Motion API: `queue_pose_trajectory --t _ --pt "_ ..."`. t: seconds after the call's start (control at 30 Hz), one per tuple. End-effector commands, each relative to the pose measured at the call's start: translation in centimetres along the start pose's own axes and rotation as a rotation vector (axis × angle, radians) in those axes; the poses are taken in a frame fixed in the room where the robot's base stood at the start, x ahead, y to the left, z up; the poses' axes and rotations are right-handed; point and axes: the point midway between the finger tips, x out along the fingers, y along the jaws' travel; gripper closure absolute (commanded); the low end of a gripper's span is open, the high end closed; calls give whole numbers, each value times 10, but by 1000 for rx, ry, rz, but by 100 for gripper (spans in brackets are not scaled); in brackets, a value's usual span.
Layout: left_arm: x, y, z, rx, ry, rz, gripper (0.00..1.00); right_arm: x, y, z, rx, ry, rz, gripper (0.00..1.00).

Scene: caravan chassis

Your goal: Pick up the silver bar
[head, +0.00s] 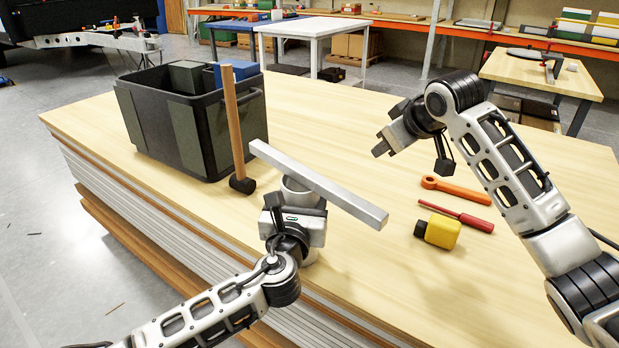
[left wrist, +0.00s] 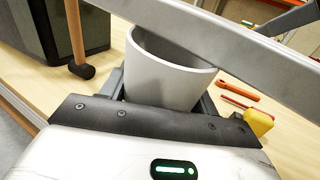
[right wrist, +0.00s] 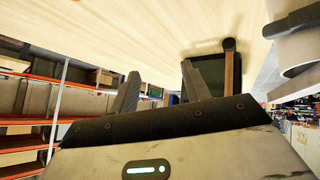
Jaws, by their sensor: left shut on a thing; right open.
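The silver bar (head: 320,184) lies slanted across the top of a light grey cup (head: 310,257). In the left wrist view the bar (left wrist: 225,40) passes over the cup's open mouth; whether it touches the rim is not clear. My left gripper (head: 296,208) is shut on the cup (left wrist: 168,75), with a finger on each side, below the bar. My right gripper (head: 384,146) is open and empty, above the table to the right of the bar. Its two fingers (right wrist: 163,88) stand apart in the right wrist view.
A black crate (head: 218,130) with boxes in it stands back left. A wooden-handled mallet (head: 233,125) stands upright beside it. An orange wrench (head: 455,190), a red screwdriver (head: 457,215) and a yellow block-shaped thing (head: 443,231) lie right of the bar. The table's middle back is clear.

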Motion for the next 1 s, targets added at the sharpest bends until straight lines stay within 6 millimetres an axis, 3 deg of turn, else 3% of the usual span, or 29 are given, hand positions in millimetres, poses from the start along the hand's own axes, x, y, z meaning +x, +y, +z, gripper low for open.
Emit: queue_pose_trajectory --t 0.03,0.1,0.2,0.33,0.5,0.67,0.77,1.0 --pt "-3 -1 -12 -3 24 -3 64 3 -27 -22 -23 -46 -74 53" --pt "-3 -1 -12 -3 24 -3 63 1 -59 -41 -53 -139 -162 53" --pt "-3 -1 -12 -3 24 -3 64 -13 -96 -64 -105 -275 -249 53" --pt "-3 -1 -12 -3 24 -2 64 -43 -129 -87 -162 -447 -299 53" --pt "-3 -1 -12 -3 24 -2 64 -85 -148 -105 -193 -604 -300 53" --pt "-3 -1 -12 -3 24 -2 64 -106 -154 -112 -196 -672 -289 53" --pt "-3 -1 -12 -3 24 -3 64 -104 -156 -107 -196 -686 -288 53" --pt "-3 -1 -12 -3 24 -3 64 -74 -164 -80 -196 -686 -289 53"
